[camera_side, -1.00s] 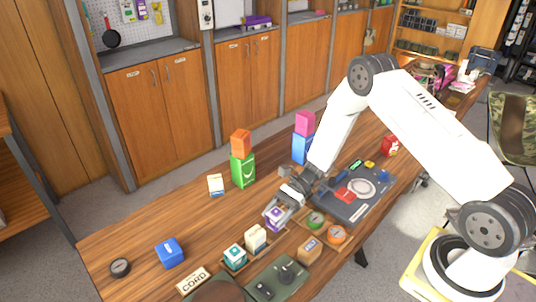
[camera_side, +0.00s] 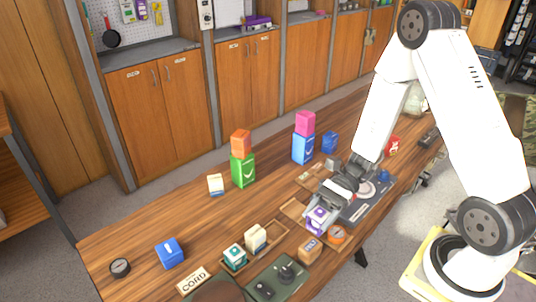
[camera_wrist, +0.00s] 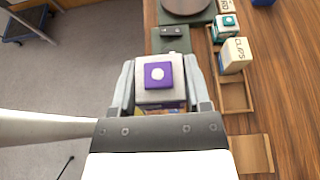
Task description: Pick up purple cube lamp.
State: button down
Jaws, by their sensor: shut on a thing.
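The purple cube lamp (camera_side: 317,221) is a small white-and-purple cube with a white dot on its purple face.
A wooden tray (camera_side: 236,268) holds a teal cube (camera_side: 234,254) and a cream box (camera_side: 255,238). A green box (camera_side: 243,171) stands farther back. The table's left part is mostly clear.

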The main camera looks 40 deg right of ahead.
jog(key=shift+s+r, duration=0.25)
jog(key=shift+s, duration=0.3)
jog(key=shift+w, duration=0.1)
